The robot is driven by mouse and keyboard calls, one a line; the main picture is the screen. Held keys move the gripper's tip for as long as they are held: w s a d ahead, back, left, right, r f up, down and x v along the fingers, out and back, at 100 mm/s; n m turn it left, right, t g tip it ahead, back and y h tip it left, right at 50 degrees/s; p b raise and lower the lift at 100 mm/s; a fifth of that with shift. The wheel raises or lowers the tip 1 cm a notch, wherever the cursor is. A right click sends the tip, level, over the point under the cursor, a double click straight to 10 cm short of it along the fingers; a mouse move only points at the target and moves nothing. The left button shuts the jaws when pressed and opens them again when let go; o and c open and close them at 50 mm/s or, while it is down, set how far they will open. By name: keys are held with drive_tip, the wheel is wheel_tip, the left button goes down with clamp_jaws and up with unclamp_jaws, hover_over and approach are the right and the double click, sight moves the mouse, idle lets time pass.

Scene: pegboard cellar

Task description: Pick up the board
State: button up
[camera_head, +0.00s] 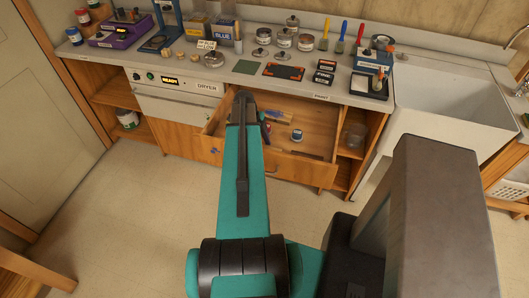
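I cannot tell for certain which thing is the board. A flat green square (246,67) lies on the counter, left of a black panel with an orange edge (283,71). My gripper's fingers are hidden behind the arm, and nothing held shows.
The open drawer (317,177) juts out below the counter and holds a small jar (297,136). Jars, brushes and tools crowd the counter's back. A sink (450,100) is at right, a dryer (175,107) at left.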

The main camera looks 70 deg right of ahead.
drive_tip(key=shift+c, duration=0.3)
drive_tip(key=c, duration=0.8)
drive_tip(key=shift+r, duration=0.1)
drive_tip(key=shift+r+b, duration=1.5)
drive_tip(key=shift+r, duration=3.4)
